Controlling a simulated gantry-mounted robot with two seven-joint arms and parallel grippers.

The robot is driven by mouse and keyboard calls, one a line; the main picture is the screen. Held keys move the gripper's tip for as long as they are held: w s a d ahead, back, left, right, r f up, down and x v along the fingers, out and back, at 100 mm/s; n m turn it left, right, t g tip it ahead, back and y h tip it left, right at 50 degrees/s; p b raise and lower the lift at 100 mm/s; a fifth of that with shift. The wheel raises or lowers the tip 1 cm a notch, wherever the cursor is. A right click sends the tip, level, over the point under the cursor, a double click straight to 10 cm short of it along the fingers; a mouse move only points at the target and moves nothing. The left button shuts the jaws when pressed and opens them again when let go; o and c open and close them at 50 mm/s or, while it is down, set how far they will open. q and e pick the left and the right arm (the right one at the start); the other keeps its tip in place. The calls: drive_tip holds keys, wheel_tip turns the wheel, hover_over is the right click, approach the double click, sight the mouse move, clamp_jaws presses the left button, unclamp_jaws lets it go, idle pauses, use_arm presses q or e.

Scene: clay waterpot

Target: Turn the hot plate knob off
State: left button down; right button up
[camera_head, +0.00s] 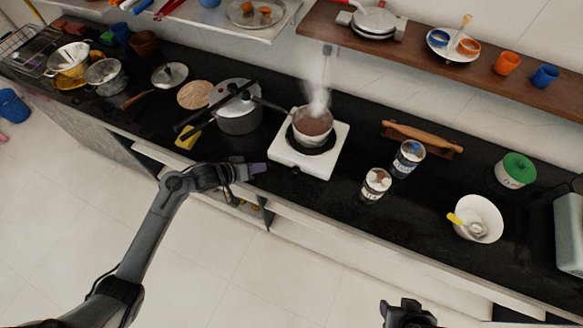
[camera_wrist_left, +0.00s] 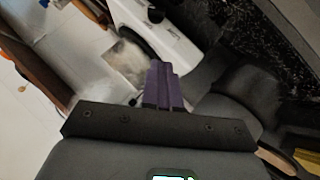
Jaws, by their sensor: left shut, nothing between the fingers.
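The white hot plate (camera_head: 283,158) stands on the black counter, with a steaming pot (camera_head: 312,128) of brown liquid on its dark burner. Its small dark knob (camera_head: 296,170) is on the front edge. In the left wrist view the hot plate (camera_wrist_left: 182,38) is at the top, with the dark knob (camera_wrist_left: 155,15) on it. My left gripper (camera_head: 258,168) has purple fingertips and is just left of the hot plate's front, apart from the knob. The fingers (camera_wrist_left: 162,78) are shut together and hold nothing. My right gripper (camera_head: 408,314) is at the bottom edge; its fingers are unclear.
A pressure cooker (camera_head: 238,112) stands left of the hot plate, with a yellow sponge (camera_head: 188,138) near it. Two jars (camera_head: 375,186) (camera_head: 408,158) and a rolling pin (camera_head: 422,135) are to the right. A white bowl (camera_head: 478,218) is farther right. The counter's front edge is close to my left gripper.

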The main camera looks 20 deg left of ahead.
sight(293, 169)
use_arm(q)
drive_tip(key=b+x, duration=0.2)
drive_tip(key=x, duration=0.8)
drive_tip(key=shift+s+d, duration=0.1)
drive_tip(key=shift+d, duration=0.05)
drive_tip(key=shift+s+d+f, duration=0.15)
drive_tip(key=shift+d+f, duration=0.5)
drive_tip(key=shift+f, duration=0.2)
drive_tip(key=shift+s+d+f, duration=0.1)
drive_tip(key=shift+d+f, duration=0.1)
drive_tip(key=shift+f, duration=0.15)
drive_tip(key=shift+d+f, duration=0.25)
drive_tip(key=shift+f, duration=0.05)
